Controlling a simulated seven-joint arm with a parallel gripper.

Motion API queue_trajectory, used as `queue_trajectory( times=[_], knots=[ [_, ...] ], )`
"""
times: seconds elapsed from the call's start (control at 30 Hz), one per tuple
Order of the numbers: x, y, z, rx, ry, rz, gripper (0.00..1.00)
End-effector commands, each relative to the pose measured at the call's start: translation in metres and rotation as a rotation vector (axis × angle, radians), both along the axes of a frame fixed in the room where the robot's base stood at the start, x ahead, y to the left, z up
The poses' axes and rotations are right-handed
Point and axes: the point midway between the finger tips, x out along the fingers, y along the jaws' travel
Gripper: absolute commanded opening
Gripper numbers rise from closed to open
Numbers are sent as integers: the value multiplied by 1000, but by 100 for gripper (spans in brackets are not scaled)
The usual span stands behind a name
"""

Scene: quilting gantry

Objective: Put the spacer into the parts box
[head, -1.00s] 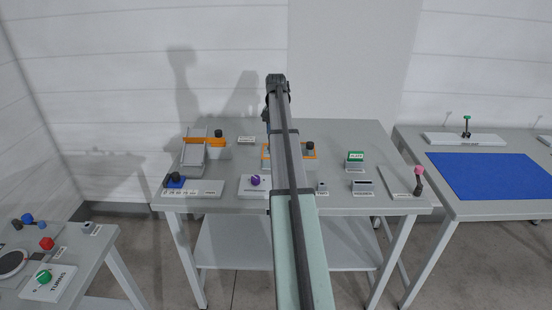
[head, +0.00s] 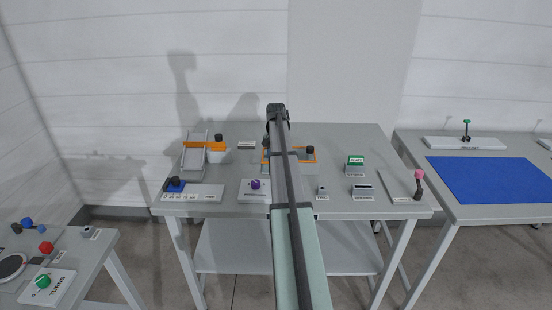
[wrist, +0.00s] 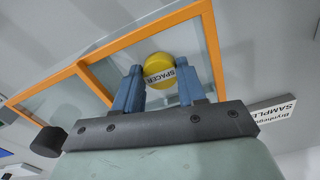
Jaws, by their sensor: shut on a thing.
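The spacer (wrist: 156,64) is a yellow round piece with a white label reading SPACER. In the wrist view it sits between the two blue fingers of my gripper (wrist: 159,80), which is shut on it. An orange frame (wrist: 90,50) with clear panes shows behind the spacer in the wrist view. In the head view the orange frame (head: 316,155) stands mid-table, partly hidden by my arm. I see no readable parts box label, so I cannot tell which thing is the box. The gripper's fingers and the spacer are hidden in the head view.
A purple knob (head: 255,184), a green block (head: 356,160) and a pink-topped lever (head: 419,184) stand nearby. A dark knob (wrist: 48,141) is beside the frame.

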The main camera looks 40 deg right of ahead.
Motion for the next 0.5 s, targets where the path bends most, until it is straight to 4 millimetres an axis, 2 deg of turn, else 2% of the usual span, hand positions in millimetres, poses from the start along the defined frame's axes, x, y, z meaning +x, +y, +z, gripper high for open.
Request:
queue_trajectory(
  times=[0.17,0.2,0.3,0.5],
  knots=[
    [0,0,-2,0,0,0,12],
    [0,0,-3,0,0,0,41],
    [0,0,-2,0,0,0,51],
    [0,0,-2,0,0,0,51]
  ],
)
